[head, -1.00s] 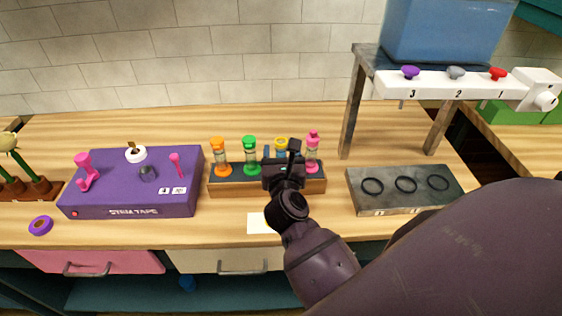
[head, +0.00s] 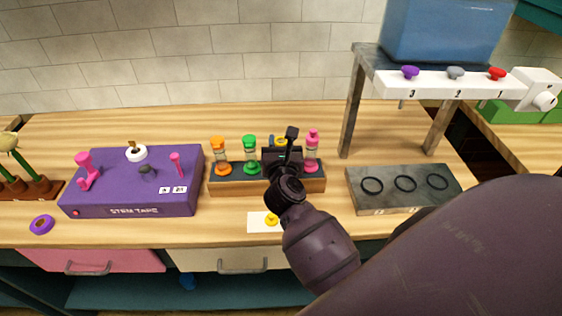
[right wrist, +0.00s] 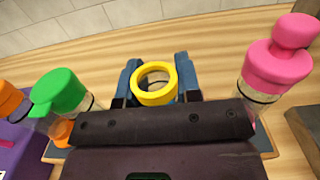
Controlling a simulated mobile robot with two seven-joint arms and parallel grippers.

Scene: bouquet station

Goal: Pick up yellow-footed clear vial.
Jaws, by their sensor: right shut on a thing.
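The yellow-rimmed vial (head: 281,140) is at the rack, between the green and pink vials and mostly hidden behind my right gripper (head: 282,152). In the right wrist view its yellow ring (right wrist: 156,95) sits between the two blue fingers of my right gripper (right wrist: 157,80), which is shut on it. Its clear body and foot are hidden, so I cannot tell whether it is clear of the rack. A small yellow round piece (head: 271,219) lies on the white card (head: 256,224) in front of the rack. My left gripper is not in view.
The wooden rack (head: 235,186) also holds orange (head: 218,142), green (head: 250,141) and pink (head: 312,138) vials close by. The purple stem tape box (head: 130,195) stands left. A grey block with black rings (head: 390,200) and a dispenser stand (head: 347,110) are right.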

